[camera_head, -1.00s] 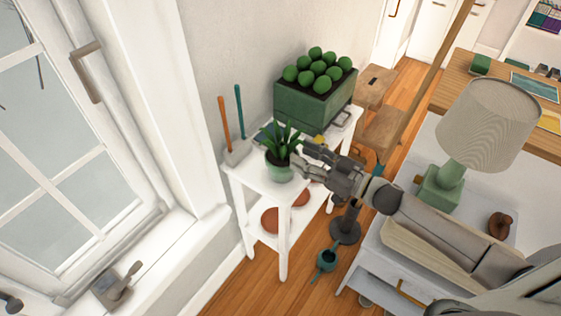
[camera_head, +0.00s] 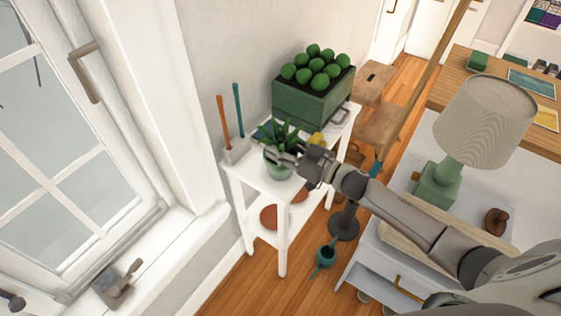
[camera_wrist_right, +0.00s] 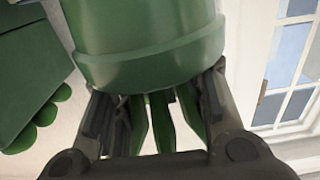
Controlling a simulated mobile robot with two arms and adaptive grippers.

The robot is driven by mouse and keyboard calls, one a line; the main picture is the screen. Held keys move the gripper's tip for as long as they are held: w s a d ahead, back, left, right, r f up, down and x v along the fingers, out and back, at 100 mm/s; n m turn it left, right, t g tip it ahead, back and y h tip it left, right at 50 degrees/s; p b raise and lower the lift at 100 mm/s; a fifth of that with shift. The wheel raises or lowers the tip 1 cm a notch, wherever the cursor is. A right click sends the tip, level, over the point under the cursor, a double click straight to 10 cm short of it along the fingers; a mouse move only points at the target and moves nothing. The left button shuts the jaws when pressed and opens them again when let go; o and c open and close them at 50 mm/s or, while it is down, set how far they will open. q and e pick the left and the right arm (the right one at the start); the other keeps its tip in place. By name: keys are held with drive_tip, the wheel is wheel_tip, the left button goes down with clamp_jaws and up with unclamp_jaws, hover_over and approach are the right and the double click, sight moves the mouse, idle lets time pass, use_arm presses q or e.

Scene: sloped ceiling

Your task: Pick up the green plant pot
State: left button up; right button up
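The green plant pot (camera_head: 277,170) with spiky green leaves stands upright on the top shelf of a white stand (camera_head: 250,180). My right gripper (camera_head: 285,157) reaches it from the right at rim height and hides part of the pot. In the right wrist view, the pot (camera_wrist_right: 145,40) fills the top middle, with its leaves pointing down. The fingers of my right gripper (camera_wrist_right: 160,92) are spread apart, one on each side of the pot's rim and leaves. I cannot tell whether they touch it. My left gripper is not in view.
A large green planter (camera_head: 310,100) with round plants stands behind the pot on the stand. A small holder with orange and teal tools (camera_head: 235,145) is at left. A lamp (camera_head: 485,120) stands on a white cabinet at right.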

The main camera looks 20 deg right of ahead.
clamp_jaws()
drive_tip(key=shift+r, duration=0.15)
drive_tip(key=shift+w, duration=0.1)
